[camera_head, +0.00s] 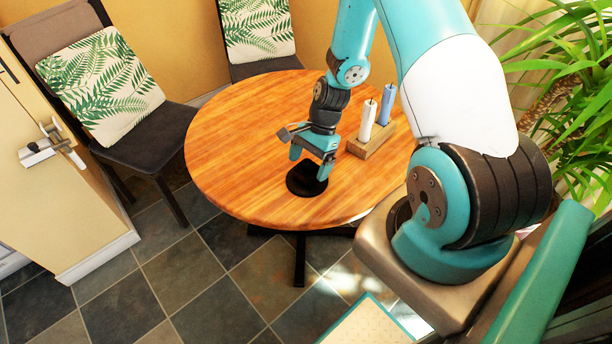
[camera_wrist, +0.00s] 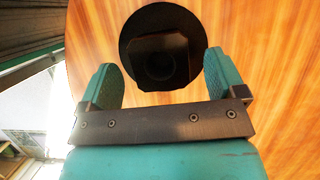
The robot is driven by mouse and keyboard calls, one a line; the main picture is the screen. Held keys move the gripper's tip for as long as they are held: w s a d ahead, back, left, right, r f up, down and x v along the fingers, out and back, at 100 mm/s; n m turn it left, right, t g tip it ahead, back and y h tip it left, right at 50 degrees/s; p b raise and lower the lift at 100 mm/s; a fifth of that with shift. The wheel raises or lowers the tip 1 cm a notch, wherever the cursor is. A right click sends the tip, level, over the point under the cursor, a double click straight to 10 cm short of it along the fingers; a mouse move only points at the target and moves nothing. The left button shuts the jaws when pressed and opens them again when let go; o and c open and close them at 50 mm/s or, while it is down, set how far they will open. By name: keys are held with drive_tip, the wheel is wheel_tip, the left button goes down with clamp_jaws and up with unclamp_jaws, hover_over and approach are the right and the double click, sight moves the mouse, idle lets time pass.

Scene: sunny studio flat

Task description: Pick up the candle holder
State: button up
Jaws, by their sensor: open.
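A dark round object with a wide disc base (camera_head: 303,186) stands on the wooden table near its front edge. In the wrist view its disc (camera_wrist: 137,28) carries a dark squarish part with a round opening. A wooden block (camera_head: 372,145) holding a white candle (camera_head: 367,121) and a blue candle (camera_head: 387,104) stands to the right; either could be the candle holder. My gripper (camera_head: 310,165) is open, pointing down over the dark object. In the wrist view the fingers (camera_wrist: 160,65) appear on either side of its squarish part. I cannot tell whether they touch it.
The round table (camera_head: 235,135) is clear on its left side. Chairs with leaf-print cushions (camera_head: 100,85) stand behind and left. A door (camera_head: 65,200) is at far left and a plant (camera_head: 565,110) at right.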

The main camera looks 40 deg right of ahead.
drive_tip(key=shift+x, duration=1.1)
drive_tip(key=c, duration=1.5)
drive_tip(key=shift+r, duration=0.15)
